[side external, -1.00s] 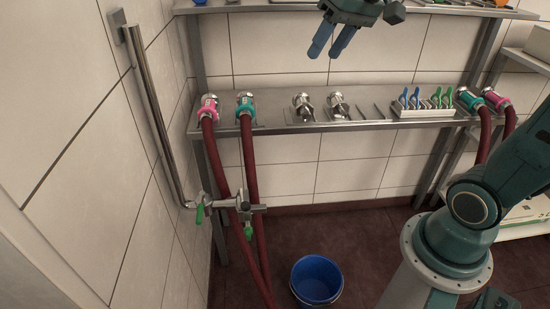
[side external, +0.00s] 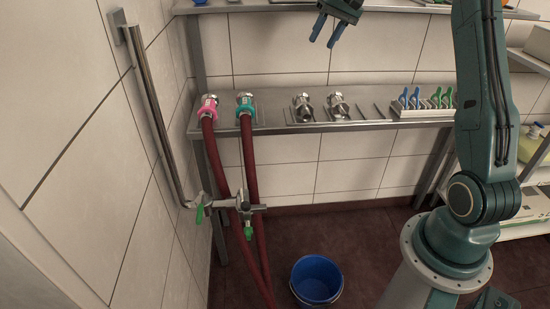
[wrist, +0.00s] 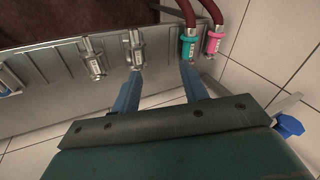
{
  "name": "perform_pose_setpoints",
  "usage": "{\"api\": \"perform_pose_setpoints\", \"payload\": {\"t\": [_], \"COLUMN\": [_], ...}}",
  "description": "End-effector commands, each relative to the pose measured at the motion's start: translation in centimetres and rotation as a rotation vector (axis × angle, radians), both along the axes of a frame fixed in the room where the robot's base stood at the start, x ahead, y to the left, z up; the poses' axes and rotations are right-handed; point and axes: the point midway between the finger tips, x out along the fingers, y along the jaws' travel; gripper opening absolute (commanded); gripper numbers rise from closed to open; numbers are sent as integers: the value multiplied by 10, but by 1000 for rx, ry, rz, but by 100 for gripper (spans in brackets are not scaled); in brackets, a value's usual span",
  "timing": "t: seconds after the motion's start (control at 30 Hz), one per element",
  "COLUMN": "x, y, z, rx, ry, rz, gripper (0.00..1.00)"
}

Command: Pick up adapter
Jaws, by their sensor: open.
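Two metal adapters stand on the steel shelf in the side view, a left one (side external: 303,106) and a right one (side external: 338,105). They also show in the wrist view, as one adapter (wrist: 135,48) just ahead of a fingertip and another (wrist: 94,57) further left. My gripper (side external: 328,30) is open and empty, above and behind the shelf, with its blue fingers pointing down. In the wrist view its two fingers (wrist: 162,80) are spread apart, with clear space between them. It touches neither adapter.
Two dark red hoses with a pink coupling (side external: 209,105) and a teal coupling (side external: 245,104) hang at the shelf's left. A white rack (side external: 422,112) with blue and green clips stands to the right. A blue bucket (side external: 316,280) is on the floor.

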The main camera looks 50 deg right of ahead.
Motion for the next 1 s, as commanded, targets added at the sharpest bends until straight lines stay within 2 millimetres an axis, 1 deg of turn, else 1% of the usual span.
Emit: {"api": "perform_pose_setpoints", "payload": {"t": [0.03, 0.2, 0.4, 0.5, 0.6, 0.7, 0.8, 1.0], "x": [0, -5, -22, -32, -41, -48, -51, -51], "y": [-17, -64, -117, -139, -154, -163, -167, -167], "z": [-10, -40, -80, -98, -113, -122, -126, -127], "rx": [10, 40, 71, 81, 90, 95, 97, 97], "ry": [10, 37, 68, 83, 93, 99, 103, 103], "rz": [-18, -64, -119, -141, -157, -168, -174, -175], "gripper": [44, 44, 44, 44, 44, 44, 44, 44]}}
